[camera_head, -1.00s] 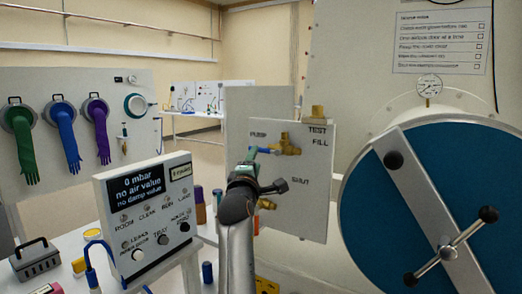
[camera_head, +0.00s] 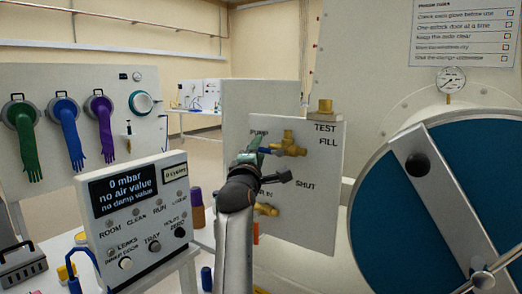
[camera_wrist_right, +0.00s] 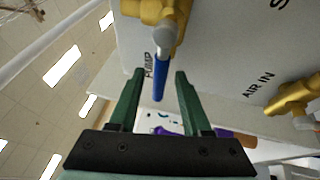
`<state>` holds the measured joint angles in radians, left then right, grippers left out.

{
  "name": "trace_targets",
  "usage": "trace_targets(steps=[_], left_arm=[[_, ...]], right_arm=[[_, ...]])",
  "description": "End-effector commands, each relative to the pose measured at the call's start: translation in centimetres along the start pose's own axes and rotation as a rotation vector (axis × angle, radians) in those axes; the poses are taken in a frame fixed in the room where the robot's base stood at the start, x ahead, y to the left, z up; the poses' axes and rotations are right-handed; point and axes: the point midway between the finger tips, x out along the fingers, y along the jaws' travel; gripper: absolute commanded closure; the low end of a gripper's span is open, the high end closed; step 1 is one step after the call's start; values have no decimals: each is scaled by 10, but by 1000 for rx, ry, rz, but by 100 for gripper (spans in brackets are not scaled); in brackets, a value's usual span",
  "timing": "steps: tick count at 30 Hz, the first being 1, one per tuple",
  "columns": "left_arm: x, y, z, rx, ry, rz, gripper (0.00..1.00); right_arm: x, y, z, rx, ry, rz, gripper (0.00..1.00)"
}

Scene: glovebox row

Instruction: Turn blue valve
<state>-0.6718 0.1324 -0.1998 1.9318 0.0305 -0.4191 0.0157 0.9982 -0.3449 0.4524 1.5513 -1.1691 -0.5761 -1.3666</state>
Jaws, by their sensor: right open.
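The blue valve is a brass valve (camera_head: 289,146) with a blue lever, on the white panel (camera_head: 318,215) beside the PUMP label. In the right wrist view its brass body (camera_wrist_right: 150,10) is at the top and the blue lever (camera_wrist_right: 160,78) points down between my fingers. My right gripper (camera_head: 254,153) is at the panel's left edge. In the wrist view my right gripper (camera_wrist_right: 160,75) is open, with one green finger on each side of the lever's end and a gap on both sides. In the head view the gripper partly hides the lever. My left gripper is not in view.
A second brass valve (camera_head: 266,209), labelled AIR IN, sits lower on the panel. A large blue round door (camera_head: 385,215) with a grey bar is at the right. A control box (camera_head: 137,222) reading 0 mbar stands at the left, near a board with gloves (camera_head: 66,130).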

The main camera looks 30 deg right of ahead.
Motion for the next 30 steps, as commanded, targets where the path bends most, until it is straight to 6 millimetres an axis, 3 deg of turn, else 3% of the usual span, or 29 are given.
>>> trace_targets(steps=[15, 28, 30], left_arm=[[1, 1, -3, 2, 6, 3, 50], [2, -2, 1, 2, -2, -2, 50], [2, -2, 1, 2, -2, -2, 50]], right_arm=[[-2, 2, -1, 1, -1, 0, 52], [-2, 2, -1, 0, 0, 0, 99], [-2, 2, -1, 0, 0, 0, 100]])
